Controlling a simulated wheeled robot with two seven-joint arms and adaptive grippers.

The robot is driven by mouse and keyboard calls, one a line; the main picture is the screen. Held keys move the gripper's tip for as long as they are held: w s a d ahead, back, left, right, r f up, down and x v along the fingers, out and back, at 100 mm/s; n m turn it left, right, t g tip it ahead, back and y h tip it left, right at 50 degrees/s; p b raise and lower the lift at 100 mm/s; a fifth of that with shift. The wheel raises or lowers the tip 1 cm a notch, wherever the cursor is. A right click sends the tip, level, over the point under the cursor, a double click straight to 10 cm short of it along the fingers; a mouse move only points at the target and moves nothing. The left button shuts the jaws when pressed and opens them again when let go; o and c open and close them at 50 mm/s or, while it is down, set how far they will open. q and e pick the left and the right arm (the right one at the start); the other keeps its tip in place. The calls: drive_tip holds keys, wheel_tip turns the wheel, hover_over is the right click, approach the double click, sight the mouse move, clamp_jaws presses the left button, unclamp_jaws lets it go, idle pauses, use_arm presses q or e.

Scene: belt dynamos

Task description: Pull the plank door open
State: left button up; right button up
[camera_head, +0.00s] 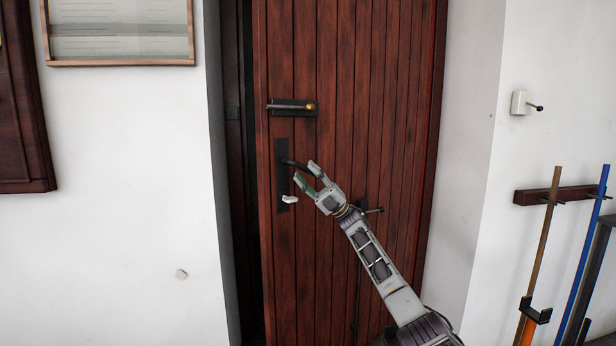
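The plank door (345,60) is dark red-brown vertical boards. It stands slightly ajar, with a dark gap along its left edge. A black lever handle (293,163) sticks out from a dark plate (283,190) near that edge. My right gripper (303,181) is at the handle, its fingers spread apart. The upper finger overlaps the lever's free end, and I cannot tell whether they touch. The lower finger is in front of the plate. My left gripper is not in view.
A bolt (293,106) sits above the handle. The dark frame (232,120) borders the gap. On the right wall are a small lever switch (522,103) and a rack (529,196) with long poles (587,250). A framed board (120,30) hangs at upper left.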

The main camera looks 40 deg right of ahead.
drive_tip(key=shift+f, duration=0.1)
drive_tip(key=v, duration=1.2)
idle(0.9)
